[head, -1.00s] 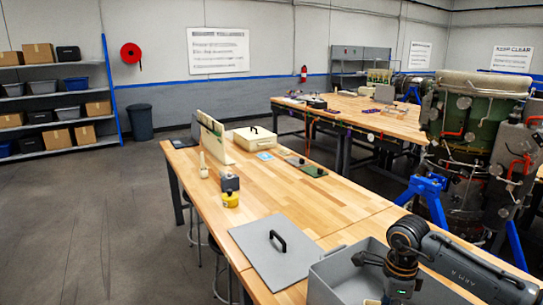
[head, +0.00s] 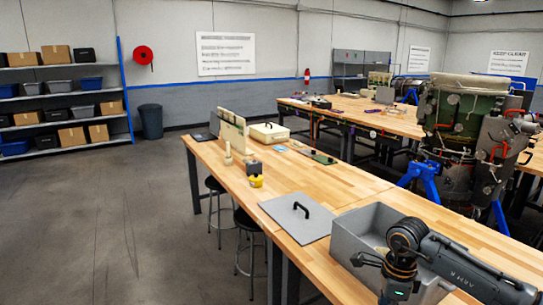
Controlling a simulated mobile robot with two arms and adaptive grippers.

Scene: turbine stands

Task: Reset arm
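My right arm comes in from the lower right, over the near end of the wooden workbench (head: 345,190). Its gripper (head: 366,262) points left over an open grey bin (head: 365,222), with its fingers small and dark. I cannot tell whether they are apart or together, and no held object shows. A grey flat lid (head: 290,222) with a black handle (head: 301,210) lies on the bench, left of the bin. My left gripper and arm are not in view.
On the bench stand a yellow-based device (head: 256,181), an upright cream panel (head: 232,132) and a cream case (head: 268,132). Stools (head: 247,220) stand along its left side. A turbine engine (head: 455,125) on a blue stand (head: 424,172) is at the right. The left floor is open.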

